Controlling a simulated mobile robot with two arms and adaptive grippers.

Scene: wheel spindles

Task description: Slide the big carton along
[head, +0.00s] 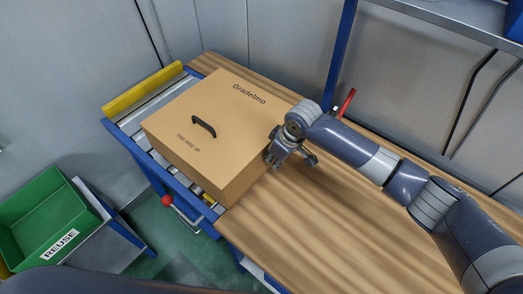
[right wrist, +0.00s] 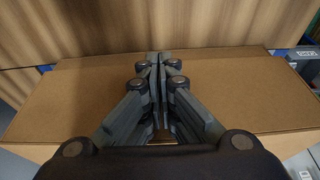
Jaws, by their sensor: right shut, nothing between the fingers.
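The big carton (head: 205,150) is brown cardboard with a black handle on top and the word Gradelmo. In the head view it lies partly on the wooden bench top and partly over the roller section at the left. My right gripper (head: 272,163) is shut and empty at the carton's right side. The right wrist view shows its closed fingers (right wrist: 158,60) in front of the carton's side face (right wrist: 245,95). I cannot tell for certain whether the fingertips touch the cardboard. My left gripper is not in view.
The wooden bench top (head: 310,215) is clear to the right of the carton. A yellow bar (head: 143,89) stands at the far left end of the rollers. A green bin (head: 40,222) marked REUSE is at lower left. A red-handled item (head: 347,102) is behind my right arm.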

